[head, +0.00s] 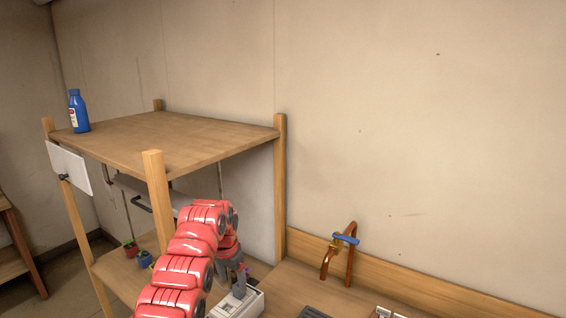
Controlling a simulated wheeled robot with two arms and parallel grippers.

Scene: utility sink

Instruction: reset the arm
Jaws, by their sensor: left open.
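My left arm (180,272) is red and comes in from the bottom, bent in front of the wooden shelf rack. My left gripper (240,290) is dark grey, points down and is open. It is low, over or beside a small white box-like object (238,304) at the bottom edge; I cannot tell whether they touch. The gripper is small here and partly hidden by the arm. My right gripper is not in view.
A wooden shelf (165,140) with thick posts stands left, a blue bottle (78,112) on its top. Small pots (131,249) sit on the lower board. A copper tap with a blue handle (346,239) stands right. The wall above is bare.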

